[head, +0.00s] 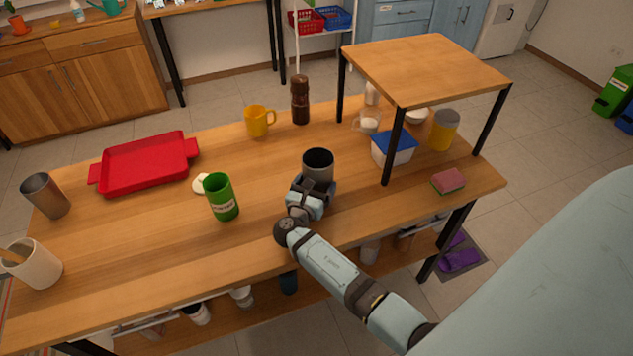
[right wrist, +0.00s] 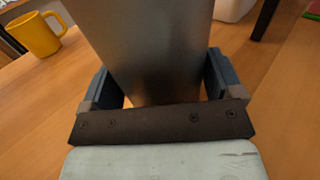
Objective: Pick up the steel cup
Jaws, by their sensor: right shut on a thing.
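A grey steel cup (head: 318,163) is upright near the middle of the table, its open dark mouth facing up. My right gripper (head: 312,187) is shut on it from the near side. In the right wrist view the cup's smooth grey wall (right wrist: 155,45) fills the space between the fingers (right wrist: 160,85). The gripper hides its lower part in the head view, and I cannot tell whether its base touches the table. Another metal tumbler (head: 46,195) stands at the table's left end. My left gripper is not in view.
A green cup (head: 222,197) stands left of my gripper on the wooden table (head: 150,235). A yellow mug (head: 258,121) and a brown grinder (head: 300,100) stand behind. A red tray (head: 148,163) lies left. A raised shelf (head: 425,68) stands at right, over a blue-lidded box (head: 393,149).

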